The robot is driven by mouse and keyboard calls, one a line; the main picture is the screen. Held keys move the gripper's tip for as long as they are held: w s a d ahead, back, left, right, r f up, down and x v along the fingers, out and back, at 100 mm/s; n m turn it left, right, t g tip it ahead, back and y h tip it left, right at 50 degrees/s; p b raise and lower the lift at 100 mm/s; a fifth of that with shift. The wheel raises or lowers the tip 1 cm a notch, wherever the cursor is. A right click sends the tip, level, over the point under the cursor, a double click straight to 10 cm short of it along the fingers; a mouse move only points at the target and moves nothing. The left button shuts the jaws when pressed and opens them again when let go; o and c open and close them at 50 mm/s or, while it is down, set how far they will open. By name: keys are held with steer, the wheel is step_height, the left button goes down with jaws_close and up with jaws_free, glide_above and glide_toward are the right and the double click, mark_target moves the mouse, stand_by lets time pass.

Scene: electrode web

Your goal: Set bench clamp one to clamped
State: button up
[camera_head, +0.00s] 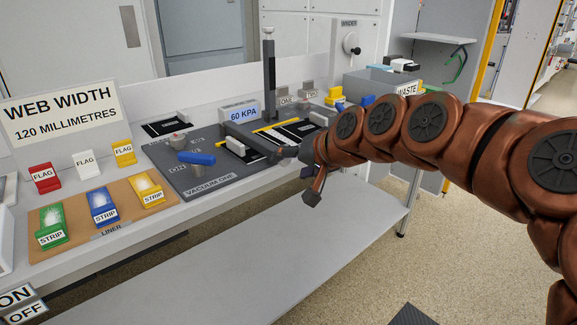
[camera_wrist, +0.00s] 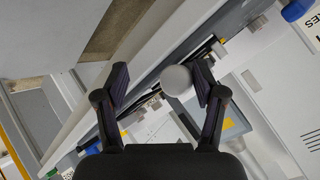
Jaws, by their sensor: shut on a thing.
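My gripper (camera_head: 302,158) is at the front edge of the bench, at the end of a dark bar (camera_head: 270,146) lying low over the vacuum board; my arm hides part of this spot. In the wrist view my gripper (camera_wrist: 160,78) has a pale grey round knob (camera_wrist: 177,81) between its fingers. The knob lies against the right finger; contact with the left finger is unclear. I am shut on this knob. Another dark lever (camera_head: 269,65) stands upright behind, with a pale knob on top. No readable clamp label shows.
A blue handle (camera_head: 196,158) stands on the vacuum one board (camera_head: 205,184). A 60 KPA block (camera_head: 241,114) sits behind. Colored strips lie on the liner tray (camera_head: 113,233) at left. The lower shelf (camera_head: 270,255) is bare.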

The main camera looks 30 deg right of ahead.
steer(key=shift+a+r, duration=0.1)
steer(key=shift+a, duration=0.2)
step_height(320, 180, up, 10)
stand_by(0.9)
stand_by(0.4)
